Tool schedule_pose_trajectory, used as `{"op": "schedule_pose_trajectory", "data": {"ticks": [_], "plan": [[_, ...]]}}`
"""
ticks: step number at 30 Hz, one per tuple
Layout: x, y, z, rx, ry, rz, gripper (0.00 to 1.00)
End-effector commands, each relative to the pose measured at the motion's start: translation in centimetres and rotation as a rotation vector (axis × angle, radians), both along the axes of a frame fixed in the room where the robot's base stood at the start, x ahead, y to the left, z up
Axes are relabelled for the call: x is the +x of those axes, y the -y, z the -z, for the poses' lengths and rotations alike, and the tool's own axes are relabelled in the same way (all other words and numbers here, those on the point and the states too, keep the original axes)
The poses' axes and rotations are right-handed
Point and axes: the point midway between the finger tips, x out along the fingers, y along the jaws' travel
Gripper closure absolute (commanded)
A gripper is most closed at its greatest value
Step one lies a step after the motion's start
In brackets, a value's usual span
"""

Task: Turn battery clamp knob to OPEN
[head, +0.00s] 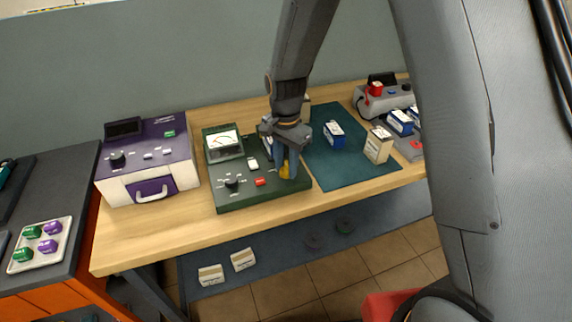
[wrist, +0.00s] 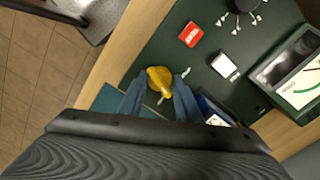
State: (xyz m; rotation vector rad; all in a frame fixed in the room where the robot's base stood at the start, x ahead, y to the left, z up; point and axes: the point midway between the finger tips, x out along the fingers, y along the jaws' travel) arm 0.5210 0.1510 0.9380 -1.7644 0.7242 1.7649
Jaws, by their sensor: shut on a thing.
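The yellow clamp knob (head: 284,173) sits near the right end of the dark green tester panel (head: 228,200). In the wrist view the yellow knob (wrist: 160,79) lies between my blue fingertips, with its handle pointing toward the bottom of the picture. My gripper (head: 289,166) reaches down from above and is shut on the knob; its fingers also show in the wrist view (wrist: 160,86). Small pale marks lie beside the knob, too small to read. A blue and white battery (wrist: 215,115) stands close to the fingers, partly hidden by my gripper.
The panel also carries a red button (head: 260,182), a white switch (head: 252,164), a black dial (head: 232,184) and a meter (head: 223,142). A purple and white unit (head: 181,176) stands at left. Boxed batteries (head: 334,133) stand on the teal mat (head: 335,175) at right.

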Motion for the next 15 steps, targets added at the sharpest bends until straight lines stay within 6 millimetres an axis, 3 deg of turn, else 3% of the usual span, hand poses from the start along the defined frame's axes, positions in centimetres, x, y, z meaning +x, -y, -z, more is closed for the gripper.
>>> {"op": "schedule_pose_trajectory", "data": {"ticks": [15], "plan": [[-0.01,0.05,-0.03,-0.001,-0.001,-0.489,0.92]]}}
